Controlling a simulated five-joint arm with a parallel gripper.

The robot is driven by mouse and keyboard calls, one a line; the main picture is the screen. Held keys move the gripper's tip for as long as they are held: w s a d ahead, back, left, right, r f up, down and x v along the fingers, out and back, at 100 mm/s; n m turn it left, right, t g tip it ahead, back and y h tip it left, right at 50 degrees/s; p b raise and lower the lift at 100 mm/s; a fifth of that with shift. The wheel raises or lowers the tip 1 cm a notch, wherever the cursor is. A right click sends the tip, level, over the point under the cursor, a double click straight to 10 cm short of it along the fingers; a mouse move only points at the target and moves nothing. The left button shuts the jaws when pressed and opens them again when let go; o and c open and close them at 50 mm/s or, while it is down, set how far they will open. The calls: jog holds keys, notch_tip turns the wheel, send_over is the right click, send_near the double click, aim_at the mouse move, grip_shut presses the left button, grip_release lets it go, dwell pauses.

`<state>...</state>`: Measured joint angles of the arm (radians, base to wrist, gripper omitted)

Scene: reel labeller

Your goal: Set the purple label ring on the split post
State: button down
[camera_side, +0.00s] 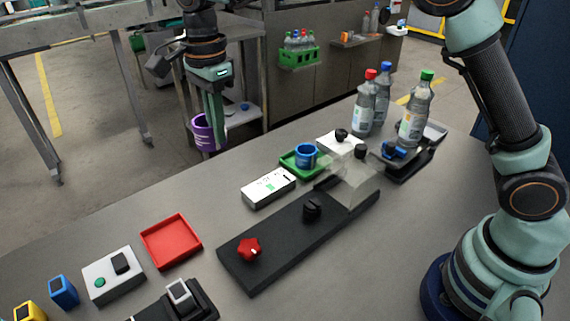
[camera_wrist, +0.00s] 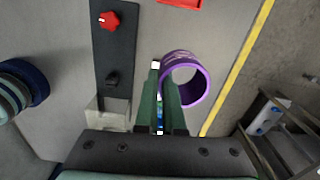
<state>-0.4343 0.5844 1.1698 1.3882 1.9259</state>
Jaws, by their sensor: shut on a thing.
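The purple label ring (camera_side: 203,134) hangs at the fingertips of my gripper (camera_side: 217,138), off the far edge of the bench in the side view. In the wrist view my gripper (camera_wrist: 161,70) has its green fingers close together at the left side of the ring (camera_wrist: 183,56), whose opening shows. The exact contact is partly hidden by the fingers. A short black post (camera_side: 312,207), likely the split post, stands on a long black base plate (camera_side: 279,249). It also shows in the wrist view (camera_wrist: 112,77), left of my gripper. Its split cannot be made out.
A red star knob (camera_side: 249,248) and a clear block (camera_side: 353,184) flank the post. A white box (camera_side: 268,188), red tray (camera_side: 171,241), green tray with blue cup (camera_side: 305,155) and several bottles (camera_side: 411,125) stand on the bench.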

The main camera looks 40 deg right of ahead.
jog(key=s+d+n, duration=0.4)
jog(key=d+n, duration=0.5)
jog(key=d, duration=0.2)
jog(key=s+d+n, duration=0.5)
jog(key=d+n, duration=0.3)
jog(key=d, duration=0.2)
jog(key=w+a+m, duration=0.3)
jog(key=a+m, duration=0.2)
jog(key=a, duration=0.2)
jog(key=w+a+m, duration=0.3)
jog(key=a+m, duration=0.3)
jog(key=a, duration=0.1)
jog(key=w+a+m, duration=0.3)
jog(key=a+m, duration=0.2)
jog(key=a, duration=0.1)
jog(key=shift+a+m, duration=0.3)
jog(key=shift+a, duration=0.1)
jog(key=shift+a+f+m, duration=0.1)
jog(key=shift+a+m, duration=0.5)
jog(key=shift+a, duration=0.2)
jog(key=shift+f, duration=0.1)
notch_tip(320, 180, down, 20)
jog(key=shift+r, duration=0.25)
jog(key=shift+f, duration=0.2)
